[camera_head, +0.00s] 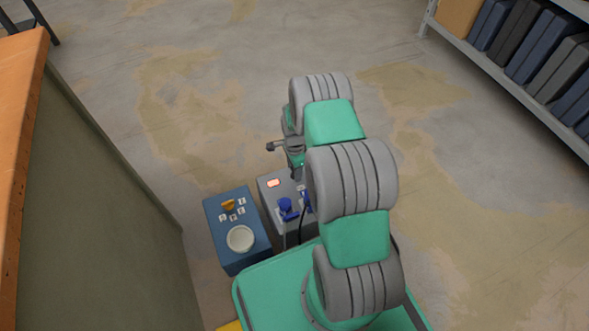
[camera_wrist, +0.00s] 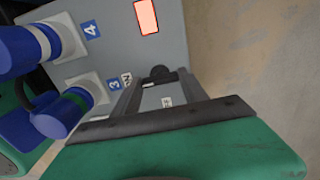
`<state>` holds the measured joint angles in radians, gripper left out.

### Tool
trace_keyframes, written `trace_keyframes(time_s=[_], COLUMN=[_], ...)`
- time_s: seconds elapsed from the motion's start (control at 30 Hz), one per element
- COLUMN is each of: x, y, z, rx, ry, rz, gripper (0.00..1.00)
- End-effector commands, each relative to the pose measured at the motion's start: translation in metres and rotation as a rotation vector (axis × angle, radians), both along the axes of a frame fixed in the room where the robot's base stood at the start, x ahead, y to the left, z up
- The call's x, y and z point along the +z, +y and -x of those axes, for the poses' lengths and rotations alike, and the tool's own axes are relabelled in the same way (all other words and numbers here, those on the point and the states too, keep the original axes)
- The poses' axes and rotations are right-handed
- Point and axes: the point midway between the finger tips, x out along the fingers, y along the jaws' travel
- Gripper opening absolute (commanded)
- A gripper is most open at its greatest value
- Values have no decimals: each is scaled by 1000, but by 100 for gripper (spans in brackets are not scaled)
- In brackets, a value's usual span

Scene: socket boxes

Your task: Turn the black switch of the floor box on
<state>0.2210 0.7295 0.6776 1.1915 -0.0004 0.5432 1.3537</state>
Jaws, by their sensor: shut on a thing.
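The grey floor box (camera_head: 268,198) stands on the floor left of my arm, which hides part of it. Its lamp (camera_head: 273,183) glows orange-red, and the lamp also shows at the top of the wrist view (camera_wrist: 146,16). The black switch (camera_wrist: 160,72) shows in the wrist view on the box's top, between the tips of my gripper (camera_wrist: 158,82). My gripper is shut on it. Small white labels lie beside the switch. Their print is hard to read. In the head view the switch is hidden and my gripper (camera_head: 297,172) is mostly covered.
Blue plugs (camera_wrist: 62,113) sit in sockets marked 3 and 4 close beside my gripper. A cabinet (camera_head: 110,200) stands further left. Shelves (camera_head: 500,62) stand at upper right.

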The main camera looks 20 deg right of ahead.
Motion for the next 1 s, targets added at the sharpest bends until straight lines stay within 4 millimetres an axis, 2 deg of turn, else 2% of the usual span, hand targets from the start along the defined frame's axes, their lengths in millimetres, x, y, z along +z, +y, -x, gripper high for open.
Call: trace_keyframes(time_s=[0.47, 0.5, 0.77, 1.0], x=[0, 0, 0, 2], y=[-1, -1, -1, 0], z=[0, 0, 0, 0], rx=[-19, -19, -16, -15], ry=[-1, -1, 0, -1], rz=[2, 2, 1, 1], gripper=[10, 52, 73, 73])
